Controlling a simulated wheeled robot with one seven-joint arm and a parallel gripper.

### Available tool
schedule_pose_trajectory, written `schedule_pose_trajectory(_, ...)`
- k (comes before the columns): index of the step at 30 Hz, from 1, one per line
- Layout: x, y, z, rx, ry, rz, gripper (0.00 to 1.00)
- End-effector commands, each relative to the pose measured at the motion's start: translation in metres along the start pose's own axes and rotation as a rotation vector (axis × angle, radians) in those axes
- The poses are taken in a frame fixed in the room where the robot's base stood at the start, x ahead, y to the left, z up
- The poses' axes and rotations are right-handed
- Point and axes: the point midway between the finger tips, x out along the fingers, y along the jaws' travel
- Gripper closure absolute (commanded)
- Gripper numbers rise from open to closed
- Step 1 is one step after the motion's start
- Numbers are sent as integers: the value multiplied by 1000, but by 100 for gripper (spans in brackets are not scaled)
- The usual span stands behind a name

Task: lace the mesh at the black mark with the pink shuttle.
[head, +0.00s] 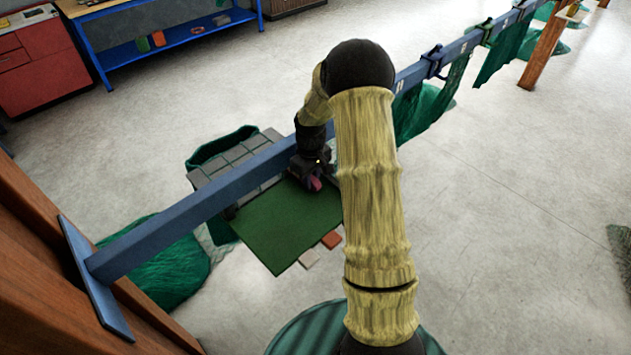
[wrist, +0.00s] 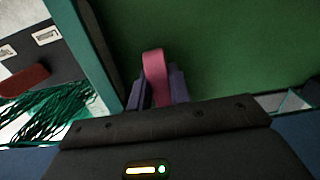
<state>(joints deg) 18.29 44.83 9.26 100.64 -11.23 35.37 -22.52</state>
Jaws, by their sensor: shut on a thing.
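My gripper (head: 314,181) is over the flat green surface (head: 275,232) beside the blue rail, low in the middle of the head view. It is shut on the pink shuttle (wrist: 154,68), which stands up between the two dark fingers in the wrist view. Green mesh (head: 432,103) hangs from the blue rail to the right of my arm. More mesh pieces (head: 505,48) hang farther along. I cannot make out the black mark in either view. My arm hides part of the rail and the mesh behind it.
The blue rail (head: 190,208) crosses the scene at a slant. A grey tiled top (head: 235,160) and a green bin (head: 215,145) lie behind it. A green net heap (head: 165,260) lies at left.

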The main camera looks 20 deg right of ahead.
Motion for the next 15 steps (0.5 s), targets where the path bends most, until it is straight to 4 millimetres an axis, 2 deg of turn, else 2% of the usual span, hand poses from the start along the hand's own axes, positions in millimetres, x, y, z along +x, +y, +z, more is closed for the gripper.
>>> schedule_pose_trajectory(12, 0, 0, -5, 0, 0, 0, 100)
schedule_pose_trajectory(13, 0, 0, -5, 0, 0, 0, 77)
schedule_pose_trajectory(15, 0, 0, -5, 0, 0, 0, 63)
